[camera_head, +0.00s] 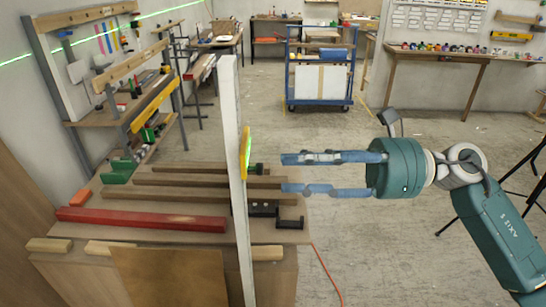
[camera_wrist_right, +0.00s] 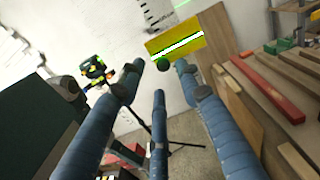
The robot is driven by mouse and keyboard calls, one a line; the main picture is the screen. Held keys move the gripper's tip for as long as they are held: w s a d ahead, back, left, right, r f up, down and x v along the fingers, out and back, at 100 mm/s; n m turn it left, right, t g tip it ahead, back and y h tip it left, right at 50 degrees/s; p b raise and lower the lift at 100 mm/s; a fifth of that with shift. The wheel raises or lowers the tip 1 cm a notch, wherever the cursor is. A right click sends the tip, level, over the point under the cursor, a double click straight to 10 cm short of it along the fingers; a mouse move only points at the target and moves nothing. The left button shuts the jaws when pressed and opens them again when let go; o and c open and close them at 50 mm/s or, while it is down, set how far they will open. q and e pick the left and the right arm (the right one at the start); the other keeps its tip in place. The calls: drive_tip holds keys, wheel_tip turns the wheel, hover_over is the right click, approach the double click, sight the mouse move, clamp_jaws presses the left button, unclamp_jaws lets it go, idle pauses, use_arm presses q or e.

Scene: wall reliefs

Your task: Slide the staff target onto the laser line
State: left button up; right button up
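The tall white staff (camera_head: 233,170) stands upright at the bench's near right side. The yellow target (camera_head: 246,153) is on its right side and shows edge-on, with a green streak. In the right wrist view, the target (camera_wrist_right: 212,28) is a yellow plate crossed by a bright white-green band, with a dark round knob (camera_wrist_right: 162,63) at its lower edge. My right gripper (camera_head: 283,173) is open, its blue fingers spread and pointing left, with a gap to the target. In its wrist view the knob appears beyond the fingertips. The green laser line (camera_head: 160,13) shows on the back-left wall. My left gripper is not in view.
A wooden bench (camera_head: 150,236) holds a red beam (camera_head: 140,219) and several brown boards beside the staff. A tripod with a yellow-green device (camera_wrist_right: 93,70) stands in the wrist view. A blue cart (camera_head: 320,75) is at the back; open floor lies before it.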

drive_tip(key=a, duration=0.2)
drive_tip(key=a+p, duration=0.1)
drive_tip(key=a, duration=0.1)
drive_tip(key=shift+w+a, duration=0.2)
drive_tip(key=shift+a, duration=0.2)
drive_tip(key=c, duration=0.5)
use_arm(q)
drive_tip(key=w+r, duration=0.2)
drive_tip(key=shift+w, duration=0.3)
use_arm(e)
clamp_jaws()
